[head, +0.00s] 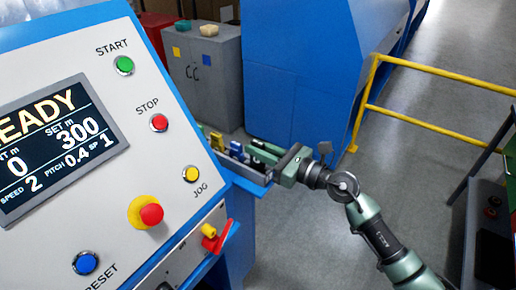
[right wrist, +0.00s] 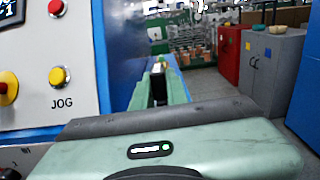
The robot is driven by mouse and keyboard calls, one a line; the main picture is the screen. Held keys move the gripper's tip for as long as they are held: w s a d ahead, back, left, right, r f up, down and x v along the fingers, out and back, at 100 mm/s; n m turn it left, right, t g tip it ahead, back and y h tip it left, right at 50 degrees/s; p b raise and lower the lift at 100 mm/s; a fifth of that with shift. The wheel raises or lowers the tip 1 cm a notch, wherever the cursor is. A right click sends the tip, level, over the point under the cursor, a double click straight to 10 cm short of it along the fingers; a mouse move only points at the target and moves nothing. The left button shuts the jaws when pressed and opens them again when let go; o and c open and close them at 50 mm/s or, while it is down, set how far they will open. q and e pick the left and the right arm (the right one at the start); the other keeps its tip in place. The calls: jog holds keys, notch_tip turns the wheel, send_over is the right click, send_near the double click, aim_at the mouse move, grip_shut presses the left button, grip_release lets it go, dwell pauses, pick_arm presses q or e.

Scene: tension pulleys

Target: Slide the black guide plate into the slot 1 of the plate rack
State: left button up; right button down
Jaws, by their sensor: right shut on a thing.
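My right gripper (head: 265,153) reaches in from the right, beside the control panel. Its green fingers also show in the right wrist view (right wrist: 160,85), closed on a dark upright piece, the black guide plate (right wrist: 158,90). Only a narrow part of the plate shows between the fingers. The grey plate rack (head: 236,166) sits on a blue shelf at the panel's right side, just left of and below the gripper. A yellow piece (head: 217,141) and a blue piece (head: 236,150) stand at the rack. I cannot read the slot numbers or tell whether the black plate touches the rack. My left gripper is out of view.
The control panel (head: 130,185) with its buttons stands close on the left. A grey cabinet (head: 205,75) and a large blue machine (head: 295,70) stand behind. A yellow railing (head: 430,120) is at the right. The floor between is clear.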

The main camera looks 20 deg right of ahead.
aim_at(258, 166)
jog(key=shift+f+b, duration=1.2)
jog(key=shift+f, duration=0.35)
jog(key=shift+f, duration=0.15)
jog(key=shift+f+b, duration=0.3)
jog(key=shift+b, duration=0.1)
jog(key=c, duration=1.3)
grip_release()
jog(key=shift+c, duration=0.2)
jog(key=b+v, duration=0.3)
jog(key=v, duration=0.4)
jog(key=shift+s+d, duration=0.25)
jog(key=shift+s, duration=0.05)
